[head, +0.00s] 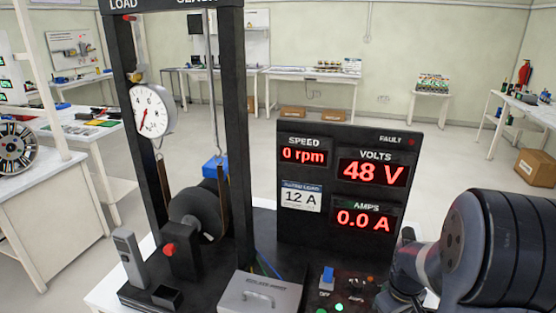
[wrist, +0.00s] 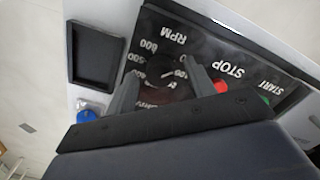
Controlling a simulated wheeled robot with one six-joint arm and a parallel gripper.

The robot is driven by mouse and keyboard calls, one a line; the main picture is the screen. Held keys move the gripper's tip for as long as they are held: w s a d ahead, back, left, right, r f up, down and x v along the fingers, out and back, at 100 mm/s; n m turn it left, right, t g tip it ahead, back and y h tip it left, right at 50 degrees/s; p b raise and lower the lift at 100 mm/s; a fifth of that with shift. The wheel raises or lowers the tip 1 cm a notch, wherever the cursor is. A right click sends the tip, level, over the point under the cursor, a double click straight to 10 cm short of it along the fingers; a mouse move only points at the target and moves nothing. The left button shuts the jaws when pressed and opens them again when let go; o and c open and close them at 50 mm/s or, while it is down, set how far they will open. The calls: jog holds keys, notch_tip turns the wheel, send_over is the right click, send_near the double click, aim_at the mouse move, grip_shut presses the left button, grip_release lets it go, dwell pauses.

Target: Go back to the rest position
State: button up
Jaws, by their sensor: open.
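I cannot tell whether a finger touches the dial. A red STOP button (wrist: 220,88) is just right of the right finger, and a green START button (wrist: 265,100) is farther right. In the head view my arm fills the lower right and my fingers cannot be seen.
The display panel (head: 345,245) reads 0 rpm, 48 V and 0.0 A. Left of it stand a black frame with a dial gauge (head: 152,110) and a dark drum (head: 195,207). A lidded grey box (head: 258,297) is in front. The wrist view shows a black tray (wrist: 95,52) and blue knob (wrist: 86,116).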

jog(key=m, duration=0.4)
jog(key=shift+m+p, duration=0.35)
jog(key=shift+m, duration=0.05)
jog(key=m+p, duration=0.1)
jog(key=m, duration=0.4)
jog(key=shift+m, duration=0.3)
jog(key=m+p, duration=0.1)
jog(key=m, duration=0.3)
jog(key=shift+m, duration=0.4)
jog(key=m+p, duration=0.2)
jog(key=m, duration=0.3)
